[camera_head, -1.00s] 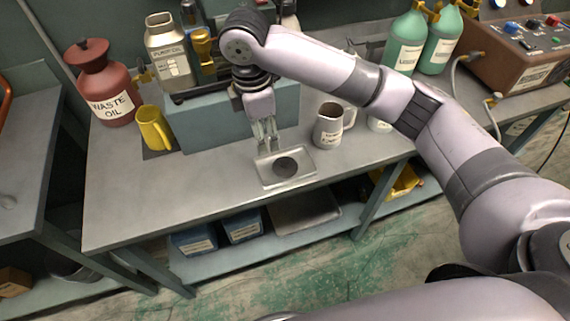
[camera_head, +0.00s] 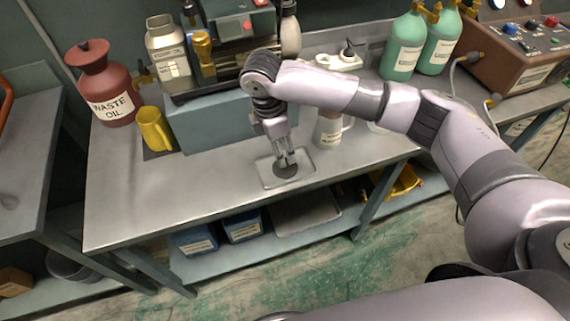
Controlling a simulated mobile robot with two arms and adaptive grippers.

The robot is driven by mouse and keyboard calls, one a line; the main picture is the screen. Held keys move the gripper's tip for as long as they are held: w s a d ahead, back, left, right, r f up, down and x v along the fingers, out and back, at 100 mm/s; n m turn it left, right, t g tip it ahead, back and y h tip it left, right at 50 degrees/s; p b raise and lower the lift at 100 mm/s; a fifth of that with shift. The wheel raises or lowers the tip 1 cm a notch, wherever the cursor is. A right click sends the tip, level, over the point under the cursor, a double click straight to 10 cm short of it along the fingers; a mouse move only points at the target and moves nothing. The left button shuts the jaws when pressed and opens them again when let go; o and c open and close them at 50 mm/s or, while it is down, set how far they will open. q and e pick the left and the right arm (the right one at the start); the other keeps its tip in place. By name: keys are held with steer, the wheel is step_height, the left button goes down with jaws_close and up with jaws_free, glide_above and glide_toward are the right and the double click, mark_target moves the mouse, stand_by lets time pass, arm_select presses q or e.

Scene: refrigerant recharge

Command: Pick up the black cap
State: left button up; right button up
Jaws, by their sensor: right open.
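The black cap (camera_head: 286,171) is a dark round disc lying in a shallow metal tray (camera_head: 268,180) near the front of the workbench. My right gripper (camera_head: 286,161) points down at the cap from above, with its fingertips at or just over the cap's far part. Its fingers are apart, and whether they touch the cap cannot be told. My left gripper is not in view.
A yellow jug (camera_head: 154,128) and a red waste oil can (camera_head: 103,88) stand at the left. Green bottles (camera_head: 404,46) stand at the back right. The bench's front left is clear.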

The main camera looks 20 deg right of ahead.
steer(key=shift+d+f+p, duration=0.2)
steer(key=shift+d+f, duration=0.05)
steer(key=shift+f, duration=1.1)
steer(key=shift+d+f+p, duration=0.2)
steer(key=shift+f, duration=1.15)
steer(key=shift+c, duration=0.5)
jaws_close()
